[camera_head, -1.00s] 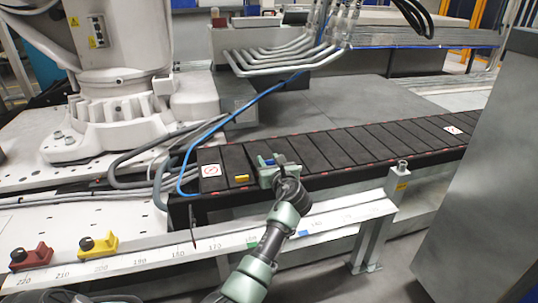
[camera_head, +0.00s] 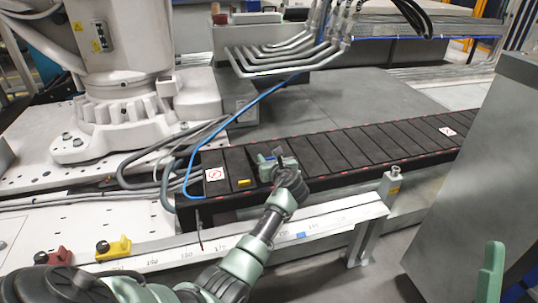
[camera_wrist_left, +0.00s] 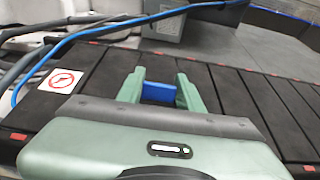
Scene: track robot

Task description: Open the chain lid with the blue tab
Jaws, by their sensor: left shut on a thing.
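The black cable chain (camera_head: 345,150) runs in a row of flat lids from the left middle to the right. My left gripper (camera_head: 270,163) is over a lid near its left end. In the left wrist view my left gripper's two green fingers (camera_wrist_left: 154,88) are closed on the blue tab (camera_wrist_left: 158,93), one at each side. In the head view a little of the blue tab (camera_head: 265,158) shows between the fingers. The gripper hides most of that lid, so I cannot tell whether it is raised.
A yellow tab (camera_head: 243,183) sits on a neighbouring lid. A blue hose (camera_head: 222,130) curves around the chain's left end. A white ruled rail (camera_head: 330,218) runs in front. A grey cabinet (camera_head: 475,175) stands at the right.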

